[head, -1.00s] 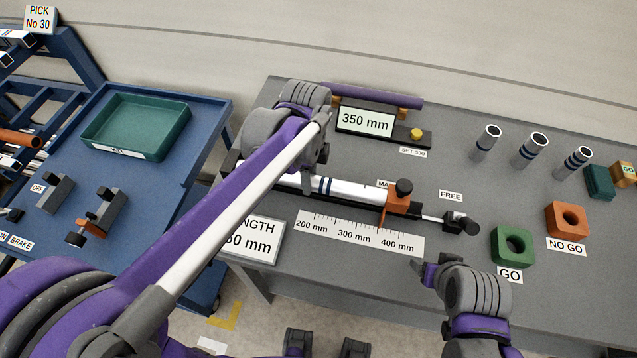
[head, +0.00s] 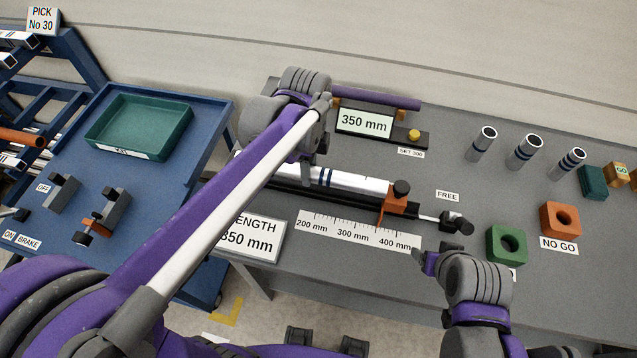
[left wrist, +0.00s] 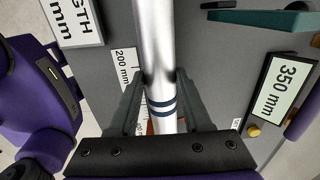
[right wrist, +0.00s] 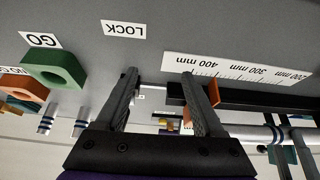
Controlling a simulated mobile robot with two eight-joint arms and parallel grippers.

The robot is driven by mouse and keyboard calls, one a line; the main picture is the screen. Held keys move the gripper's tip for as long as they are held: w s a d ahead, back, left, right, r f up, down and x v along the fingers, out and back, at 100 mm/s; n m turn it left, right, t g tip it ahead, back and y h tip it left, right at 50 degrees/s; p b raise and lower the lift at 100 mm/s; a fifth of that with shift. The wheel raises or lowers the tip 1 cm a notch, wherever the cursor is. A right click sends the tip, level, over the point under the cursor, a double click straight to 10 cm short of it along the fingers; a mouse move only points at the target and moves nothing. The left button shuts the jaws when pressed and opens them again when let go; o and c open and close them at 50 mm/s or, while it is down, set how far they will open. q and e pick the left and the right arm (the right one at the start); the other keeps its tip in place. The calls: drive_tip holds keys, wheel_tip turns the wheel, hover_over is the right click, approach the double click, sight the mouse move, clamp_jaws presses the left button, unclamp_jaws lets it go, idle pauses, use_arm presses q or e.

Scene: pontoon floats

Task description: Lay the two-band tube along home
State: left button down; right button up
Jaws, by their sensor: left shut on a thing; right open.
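The silver two-band tube (head: 350,182) has two dark blue bands and lies roughly level above a black measuring rail (head: 345,208). In the left wrist view the tube (left wrist: 154,45) passes between the fingers of my left gripper (left wrist: 155,88), which is shut on it near the bands. In the head view my left arm hides part of the tube's left end. The tube's right end is by an orange stop (head: 399,203) with a black knob; contact is unclear. My right gripper (right wrist: 158,78) is open and empty, near the scale's right end.
A 200–400 mm scale (head: 352,234) and a length sign (head: 252,238) lie in front of the rail. A 350 mm display (head: 364,122) stands behind. Green (head: 507,244) and orange (head: 561,219) gauge blocks and several upright banded tubes are at right. A blue cart (head: 205,140) with a green tray (head: 140,125) is left.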

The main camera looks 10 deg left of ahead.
use_arm(q)
drive_tip(key=shift+r+p, duration=1.45)
drive_tip(key=shift+r, duration=2.35)
drive_tip(key=shift+w+r+p, duration=0.1)
drive_tip(key=shift+r+p, duration=0.25)
drive_tip(key=shift+r, duration=2)
use_arm(e)
drive_tip(key=w+r, duration=0.3)
drive_tip(key=r, duration=0.2)
drive_tip(key=shift+r+t, duration=0.4)
